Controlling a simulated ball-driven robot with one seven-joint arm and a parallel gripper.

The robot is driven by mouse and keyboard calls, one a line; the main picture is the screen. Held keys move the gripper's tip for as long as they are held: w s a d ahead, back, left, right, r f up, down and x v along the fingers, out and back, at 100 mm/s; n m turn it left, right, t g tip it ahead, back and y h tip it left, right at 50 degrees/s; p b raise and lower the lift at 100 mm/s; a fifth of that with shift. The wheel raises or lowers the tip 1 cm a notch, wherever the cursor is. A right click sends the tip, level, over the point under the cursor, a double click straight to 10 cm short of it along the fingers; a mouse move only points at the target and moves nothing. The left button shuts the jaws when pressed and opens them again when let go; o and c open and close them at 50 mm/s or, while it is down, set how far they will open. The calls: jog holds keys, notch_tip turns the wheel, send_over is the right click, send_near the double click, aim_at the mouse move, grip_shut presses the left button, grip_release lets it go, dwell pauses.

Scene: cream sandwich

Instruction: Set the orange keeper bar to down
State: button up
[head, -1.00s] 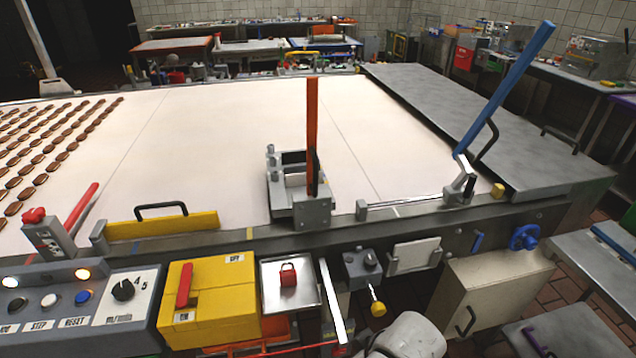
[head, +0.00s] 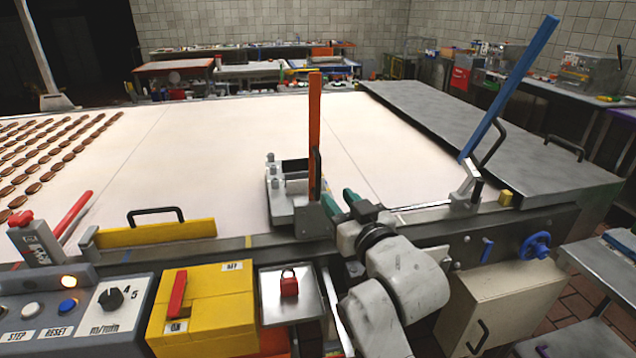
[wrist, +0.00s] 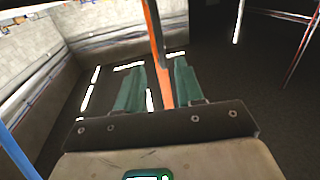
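The orange keeper bar (head: 314,125) stands upright on a grey bracket block (head: 285,205) at the front edge of the belt. My gripper (head: 337,197) is low beside the bar, just to its right in the head view, with its green fingers pointing toward it. In the wrist view the bar (wrist: 154,40) runs between the two open green fingers of my gripper (wrist: 156,72). A gap shows at the left finger. I cannot tell whether either finger touches the bar.
A blue bar (head: 510,85) stands tilted at the right beside a grey cover (head: 480,135). A yellow box (head: 200,305), a tray with a red padlock (head: 289,283) and a control panel (head: 70,315) line the front. The air above the white belt (head: 230,140) is clear.

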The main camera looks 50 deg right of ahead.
aim_at(319, 177)
jog(key=p+x, duration=0.1)
jog(key=x, duration=0.9)
jog(key=shift+w+d, duration=0.1)
jog(key=shift+w, duration=0.2)
grip_shut()
